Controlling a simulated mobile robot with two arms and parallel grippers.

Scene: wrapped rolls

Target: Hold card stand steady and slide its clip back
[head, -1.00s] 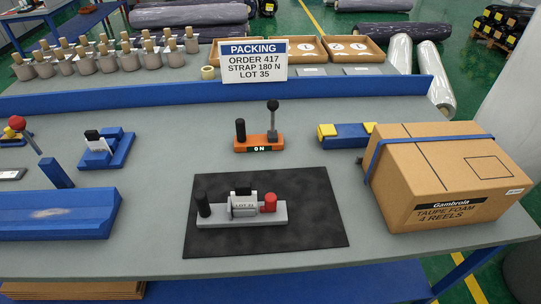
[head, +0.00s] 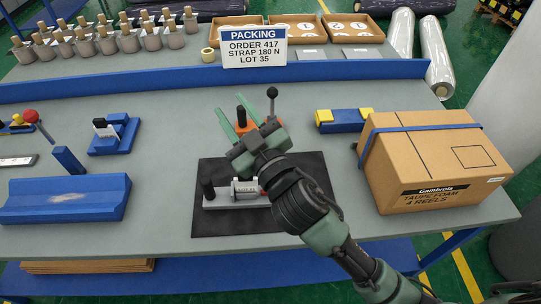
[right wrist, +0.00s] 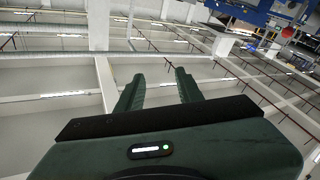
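The card stand (head: 222,203) is a grey base on a black mat. It has a black upright post (head: 207,188) at its left end and a pale plate in the middle, whose card read LOT 35 earlier. A red knob (head: 263,187) on its right side is mostly hidden by my right arm. My right gripper (head: 231,104) is raised above the mat's far side, fingers apart and empty, not touching the stand. The right wrist view also shows its two open fingers (right wrist: 158,88) against the ceiling. My left gripper is not in view.
An orange switch base (head: 246,126) with a lever is partly behind my right gripper. A cardboard box (head: 425,165) stands right of the mat (head: 215,226). A blue holder (head: 113,137) and a blue cradle (head: 60,203) are at left. Table between cradle and mat is clear.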

